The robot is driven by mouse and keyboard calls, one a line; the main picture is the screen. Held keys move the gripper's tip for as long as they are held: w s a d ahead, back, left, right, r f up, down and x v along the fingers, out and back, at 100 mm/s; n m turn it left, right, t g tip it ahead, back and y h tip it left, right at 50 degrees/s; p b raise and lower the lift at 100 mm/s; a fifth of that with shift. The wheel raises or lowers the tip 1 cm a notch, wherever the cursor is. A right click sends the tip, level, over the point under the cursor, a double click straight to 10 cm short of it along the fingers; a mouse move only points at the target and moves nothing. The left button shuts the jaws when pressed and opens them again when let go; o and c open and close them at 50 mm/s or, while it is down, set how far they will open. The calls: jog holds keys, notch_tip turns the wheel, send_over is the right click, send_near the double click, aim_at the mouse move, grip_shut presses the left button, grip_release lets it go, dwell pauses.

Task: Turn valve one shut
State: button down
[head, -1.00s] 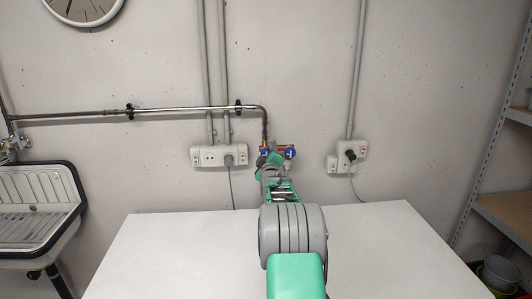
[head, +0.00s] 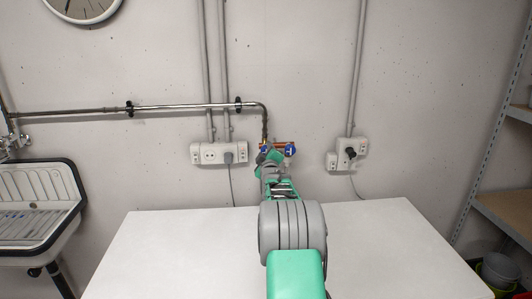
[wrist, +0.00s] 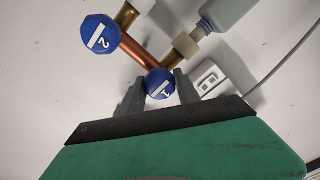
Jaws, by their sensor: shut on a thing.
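Valve one is a round blue knob (wrist: 159,82) marked 1, with a white bar, seen in the wrist view. My gripper (wrist: 161,86) is shut on it, one grey finger on each side of the knob. In the head view my gripper (head: 266,156) reaches the pipework on the wall and mostly hides valve one. Valve two is a similar blue knob (wrist: 100,34) marked 2, with a slanted white bar. It stands free of the fingers and shows to the right of my gripper in the head view (head: 290,149).
A copper pipe (wrist: 137,50) joins the two valves. A grey pipe (head: 185,107) runs along the wall to them. Sockets with plugs flank the valves, left (head: 211,153) and right (head: 346,154). A white table (head: 165,250) lies under my arm. A sink (head: 40,205) is left, shelves (head: 505,212) right.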

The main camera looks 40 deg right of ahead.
jog(key=shift+f+m+b, duration=0.1)
jog(key=shift+m+b, duration=0.2)
jog(key=shift+b, duration=0.3)
jog(key=m+b, duration=0.2)
jog(key=b, duration=0.2)
jog(key=shift+f, duration=0.2)
jog(key=m+b, duration=0.4)
jog(key=b, duration=0.1)
jog(key=shift+r+m+b, duration=0.15)
jog(key=shift+m+b, duration=0.2)
jog(key=shift+m, duration=0.05)
jog(key=m+b, duration=0.3)
jog(key=m, duration=0.2)
jog(key=shift+r+b, duration=0.15)
jog(key=shift+b, duration=0.2)
jog(key=m+b, duration=0.1)
jog(key=m, duration=0.4)
jog(key=shift+r+b, duration=0.15)
jog(key=shift+b, duration=0.25)
jog(key=shift+r, duration=0.1)
jog(key=c, duration=0.9)
grip_release()
jog(key=shift+d, duration=0.1)
jog(key=shift+s+f, duration=0.1)
jog(key=shift+f, duration=0.1)
